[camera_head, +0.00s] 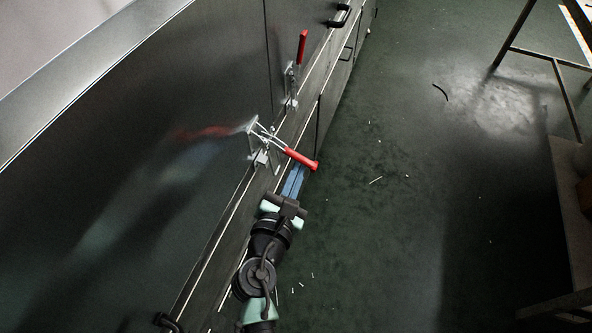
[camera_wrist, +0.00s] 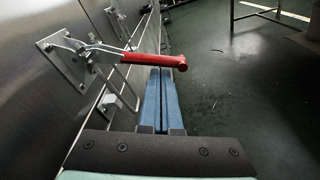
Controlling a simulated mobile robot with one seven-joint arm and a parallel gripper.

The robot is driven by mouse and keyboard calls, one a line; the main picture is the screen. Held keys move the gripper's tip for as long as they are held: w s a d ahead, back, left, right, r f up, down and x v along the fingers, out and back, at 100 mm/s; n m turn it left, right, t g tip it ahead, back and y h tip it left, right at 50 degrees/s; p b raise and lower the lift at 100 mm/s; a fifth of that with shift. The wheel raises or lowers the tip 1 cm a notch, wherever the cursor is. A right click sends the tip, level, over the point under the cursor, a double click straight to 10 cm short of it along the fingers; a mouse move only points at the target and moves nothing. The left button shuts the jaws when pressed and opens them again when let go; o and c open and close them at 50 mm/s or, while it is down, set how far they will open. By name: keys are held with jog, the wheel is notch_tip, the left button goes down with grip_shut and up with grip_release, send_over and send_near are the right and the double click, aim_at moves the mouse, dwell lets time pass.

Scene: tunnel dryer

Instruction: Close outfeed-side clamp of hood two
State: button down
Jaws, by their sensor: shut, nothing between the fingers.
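A toggle clamp with a red handle (camera_head: 302,158) sits on the metal hood wall near my gripper. Its handle sticks out from the wall, nearly level, over the floor side; in the wrist view the red grip (camera_wrist: 153,60) crosses in front of me. Its bracket (camera_wrist: 62,61) is fixed to the panel. My gripper (camera_head: 298,172) is shut and empty, its blue fingers just below and beside the red grip; the tips (camera_wrist: 160,74) show close under it. I cannot tell whether they touch. A second clamp (camera_head: 302,47), farther along, has its red handle upright.
The metal hood panel (camera_head: 120,150) fills the left, with seams and black handles (camera_head: 340,16) farther along. The dark green floor (camera_head: 400,220) to the right is open, with small scraps. A metal-legged table (camera_head: 515,35) stands at the far right.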

jog(key=shift+r, duration=0.1)
jog(key=shift+d+r+n+p, duration=0.2)
jog(key=shift+r+n+p, duration=0.1)
jog(key=shift+p, duration=0.45)
jog(key=shift+d+r+p, duration=0.1)
jog(key=shift+r+p, duration=0.05)
jog(key=shift+p, duration=0.3)
jog(key=r+n+p, duration=0.1)
jog(key=p, duration=0.1)
jog(key=r+n+p, duration=0.1)
jog(key=r+p, duration=0.1)
jog(key=p, duration=0.1)
jog(key=shift+s+d+n+h, duration=0.2)
jog(key=shift+d+n+h, duration=0.2)
notch_tip(320, 180, up, 6)
jog(key=n+h+p, duration=0.2)
jog(key=n+p, duration=0.5)
jog(key=p, duration=0.4)
send_over(304, 163)
jog(key=s, duration=0.1)
jog(key=shift+a+r+g+p, duration=0.3)
jog(key=shift+a+r+p, duration=0.65)
jog(key=shift+p, duration=0.3)
jog(key=shift+w+a, duration=0.1)
jog(key=shift+f, duration=0.1)
